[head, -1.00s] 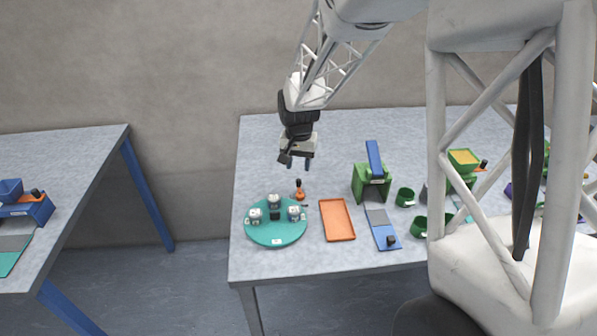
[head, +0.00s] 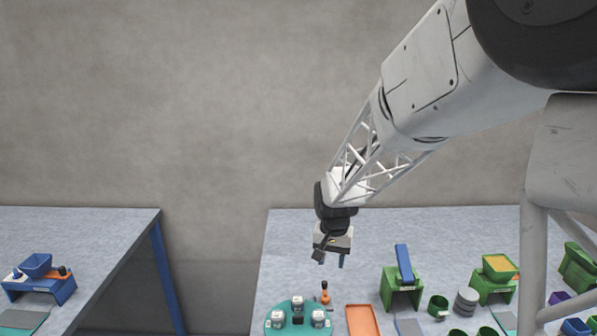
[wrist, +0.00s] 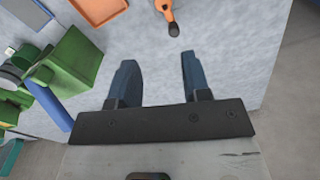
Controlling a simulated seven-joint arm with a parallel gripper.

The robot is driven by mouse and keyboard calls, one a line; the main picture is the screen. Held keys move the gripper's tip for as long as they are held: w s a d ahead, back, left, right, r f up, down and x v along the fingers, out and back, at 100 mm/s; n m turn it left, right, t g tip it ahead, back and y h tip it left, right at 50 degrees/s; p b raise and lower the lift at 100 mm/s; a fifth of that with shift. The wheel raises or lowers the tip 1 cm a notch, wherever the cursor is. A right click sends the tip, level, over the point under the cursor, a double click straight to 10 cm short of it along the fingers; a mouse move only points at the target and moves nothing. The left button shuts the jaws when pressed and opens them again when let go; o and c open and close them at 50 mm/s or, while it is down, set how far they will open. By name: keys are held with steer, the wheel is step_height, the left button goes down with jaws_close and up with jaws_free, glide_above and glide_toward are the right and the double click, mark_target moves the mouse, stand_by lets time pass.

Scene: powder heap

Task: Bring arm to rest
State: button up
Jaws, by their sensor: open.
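My gripper (head: 332,260) hangs over the right-hand table (head: 285,255), pointing down, above and behind a small orange tool with a black knob (head: 325,292). In the wrist view, its two blue fingers (wrist: 155,85) stand apart with nothing between them but bare table. The orange tool shows ahead of the fingertips at the top of the wrist view (wrist: 170,15), apart from them. My arm reaches in from the upper right.
A teal round tray (head: 275,321) with white cups and an orange tray (head: 362,322) lie at the front. A green stand (head: 400,290) with a blue chute, green cups and a green hopper (head: 497,268) stand to the right. Another table (head: 100,240) is at left.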

steer(key=s+d+r+n+t, duration=0.1)
steer(key=s+d+r, duration=0.2)
steer(key=s+r, duration=0.35)
steer(key=s+d+r, duration=0.3)
steer(key=s, duration=0.6)
steer(key=s+d+r+n, duration=0.1)
steer(key=s, duration=0.8)
steer(key=s+d+r+n+t, duration=0.1)
steer(key=s+d, duration=0.1)
steer(key=s, duration=0.7)
steer(key=shift+s, duration=0.25)
